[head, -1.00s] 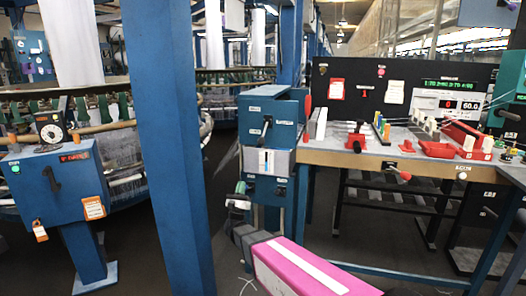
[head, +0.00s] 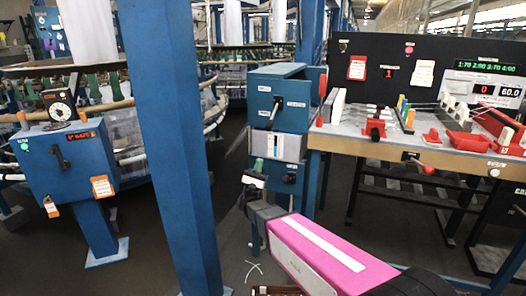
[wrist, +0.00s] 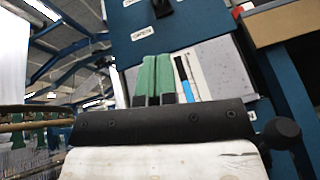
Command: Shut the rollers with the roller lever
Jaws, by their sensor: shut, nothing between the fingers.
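A blue cabinet (head: 283,85) stands in the middle of the head view, with a grey panel (head: 280,146) on its front. A black lever (head: 274,112) sits on its upper front, and a second black handle (head: 289,178) sits below the panel. The labels are too small to read, so I cannot tell which is the roller lever. My gripper (head: 258,165) is shut and empty, just left of the panel in the head view. In the wrist view its green fingers (wrist: 156,66) are together before the grey panel (wrist: 222,68), below a black lever part (wrist: 162,8). No contact is visible.
A blue post (head: 172,140) stands left of my arm. A workbench (head: 400,148) with red trays stands close on the cabinet's right. Another blue box (head: 68,160) with a dial and black handle is at the left. Open floor lies between post and cabinet.

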